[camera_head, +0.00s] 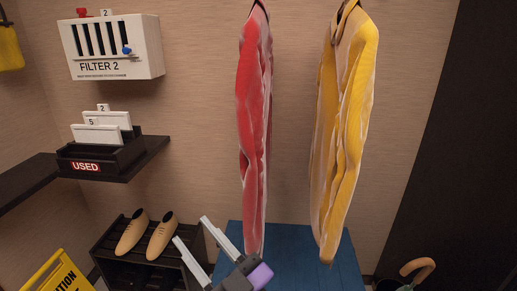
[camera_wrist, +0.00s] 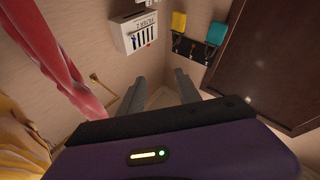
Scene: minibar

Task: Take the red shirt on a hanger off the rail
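The red shirt (camera_head: 254,120) hangs at the centre of the head view, edge-on, with its collar at the top edge. The hanger's hook and the rail are out of view. In the wrist view the red shirt (camera_wrist: 62,60) is at the upper left, to the left of the fingers. My gripper (camera_head: 191,241) is low in the head view, left of the shirt's lower end. Its two fingers, also in the wrist view (camera_wrist: 166,90), are apart with nothing between them.
A yellow shirt (camera_head: 345,130) hangs right of the red one. A blue chest (camera_head: 300,262) stands below them. A black shelf (camera_head: 150,155), a shoe rack (camera_head: 110,245) with tan shoes and a yellow sign (camera_head: 62,275) are at left. An umbrella handle (camera_head: 418,267) is lower right.

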